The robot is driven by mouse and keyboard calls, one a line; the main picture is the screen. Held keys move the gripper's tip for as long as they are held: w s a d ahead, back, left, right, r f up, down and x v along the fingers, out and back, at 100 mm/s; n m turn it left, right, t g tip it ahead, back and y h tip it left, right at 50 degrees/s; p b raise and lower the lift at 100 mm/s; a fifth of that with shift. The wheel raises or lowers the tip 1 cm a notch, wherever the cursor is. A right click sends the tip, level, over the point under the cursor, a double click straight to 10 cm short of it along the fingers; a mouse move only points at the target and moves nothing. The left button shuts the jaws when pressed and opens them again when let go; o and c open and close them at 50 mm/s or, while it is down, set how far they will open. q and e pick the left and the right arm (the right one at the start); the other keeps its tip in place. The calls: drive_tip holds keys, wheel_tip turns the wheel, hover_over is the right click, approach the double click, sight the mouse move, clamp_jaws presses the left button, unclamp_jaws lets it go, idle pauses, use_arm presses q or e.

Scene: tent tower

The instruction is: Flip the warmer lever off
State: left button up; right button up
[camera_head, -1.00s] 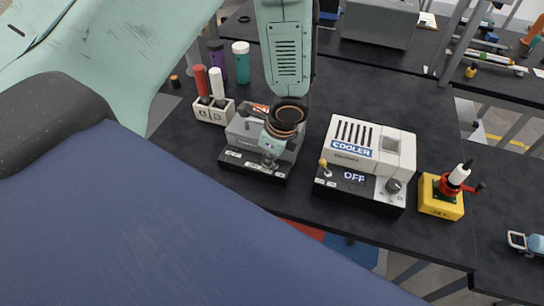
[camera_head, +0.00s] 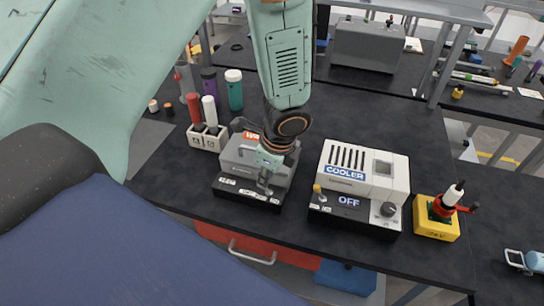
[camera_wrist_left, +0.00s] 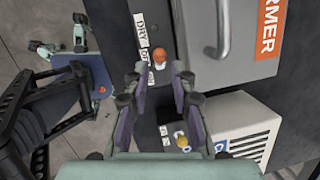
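The warmer (camera_head: 237,155) is a grey box on a black base at the table's front edge. In the left wrist view it has an orange label (camera_wrist_left: 270,28) and a metal handle (camera_wrist_left: 224,45). Its lever, with an orange knob (camera_wrist_left: 159,57), stands by white labels, one reading DRY. My left gripper (camera_head: 265,183) is over the warmer's front panel. In the left wrist view my left gripper (camera_wrist_left: 160,72) is open, with the orange knob showing between its fingertips. Contact cannot be told. The lever is hidden in the head view. My right gripper is not in view.
The white cooler (camera_head: 360,172), its display reading OFF, stands right of the warmer; its yellow-knobbed lever (camera_wrist_left: 183,142) is close to my gripper. A bottle rack (camera_head: 207,139) stands left, and a yellow box (camera_head: 436,217) with a red handle stands right.

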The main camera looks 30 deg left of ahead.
use_arm(q)
drive_tip(key=v, duration=0.7)
drive_tip(key=shift+r, duration=0.35)
drive_tip(key=s+d+f+n+g+h, duration=0.1)
drive_tip(key=s+d+f+n+h, duration=0.1)
drive_tip(key=s+f+n, duration=1.55)
drive_tip(key=s+f, duration=0.3)
drive_tip(key=s, duration=0.3)
wheel_tip(320, 180, down, 18)
drive_tip(key=b, duration=1.7)
drive_tip(key=shift+s+a+h+b, duration=0.3)
drive_tip(key=shift+a, duration=0.15)
drive_tip(key=shift+r, duration=0.1)
